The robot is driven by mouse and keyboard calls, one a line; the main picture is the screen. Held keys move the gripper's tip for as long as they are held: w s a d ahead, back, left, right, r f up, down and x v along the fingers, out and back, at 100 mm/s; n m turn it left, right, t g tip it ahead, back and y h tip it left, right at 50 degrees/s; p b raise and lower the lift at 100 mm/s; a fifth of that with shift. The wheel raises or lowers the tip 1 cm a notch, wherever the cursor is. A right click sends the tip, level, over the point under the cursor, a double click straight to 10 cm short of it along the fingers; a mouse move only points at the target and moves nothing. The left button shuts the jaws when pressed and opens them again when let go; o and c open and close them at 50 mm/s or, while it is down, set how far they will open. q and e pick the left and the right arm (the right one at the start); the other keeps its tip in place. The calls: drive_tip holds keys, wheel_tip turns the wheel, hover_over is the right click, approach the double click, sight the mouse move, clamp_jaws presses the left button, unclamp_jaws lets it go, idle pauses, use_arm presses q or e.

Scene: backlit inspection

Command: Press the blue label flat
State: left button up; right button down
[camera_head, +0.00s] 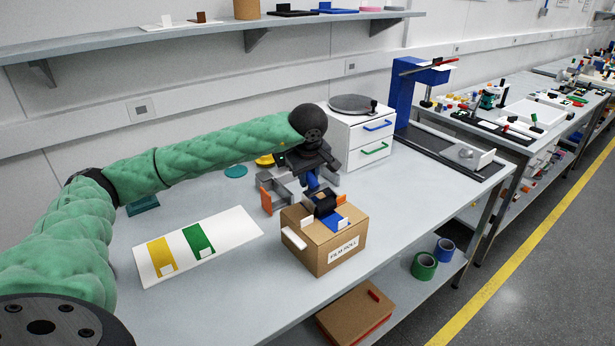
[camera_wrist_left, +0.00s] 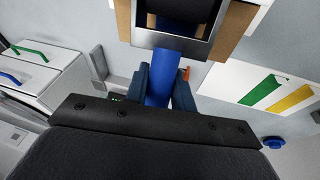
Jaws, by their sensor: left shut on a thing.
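A cardboard box (camera_head: 321,258) marked "FILM ROLL" stands on the table. The blue label (camera_head: 336,223) lies on its top, partly hidden by a black roller (camera_head: 323,203). My left gripper (camera_head: 311,180) is shut on the blue handle (camera_wrist_left: 161,88) of the roller tool, above the box's back edge. In the wrist view the handle runs between my two fingers to the dark roller in a metal frame (camera_wrist_left: 171,41). The roller is over the label; I cannot tell whether it touches it. My right gripper is not in view.
A white sheet (camera_head: 230,233) with green and yellow labels lies left of the box. A grey holder with an orange side (camera_head: 269,195) stands behind the box. A white drawer unit (camera_head: 363,148) is at the back. The table's front edge is near the box.

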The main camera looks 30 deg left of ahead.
sight(317, 183)
use_arm(q)
drive_tip(key=shift+s+d+b, duration=0.35)
drive_tip(key=shift+d+b, duration=0.15)
drive_tip(key=shift+d, duration=0.35)
drive_tip(key=shift+s+d+b, duration=0.3)
drive_tip(key=shift+d+b, duration=0.15)
drive_tip(key=shift+d, duration=0.4)
idle(1.1)
drive_tip(key=shift+w+a+r+p, duration=0.15)
drive_tip(key=shift+a+r+p, duration=0.2)
drive_tip(key=shift+r, duration=1)
drive_tip(key=shift+w+a+r+p, duration=0.1)
drive_tip(key=shift+a+r+p, duration=0.25)
drive_tip(key=shift+r, duration=0.95)
drive_tip(key=shift+w+a+r+p, duration=0.15)
drive_tip(key=shift+a+r+p, duration=0.2)
drive_tip(key=shift+r, duration=1)
drive_tip(key=shift+d, duration=0.1)
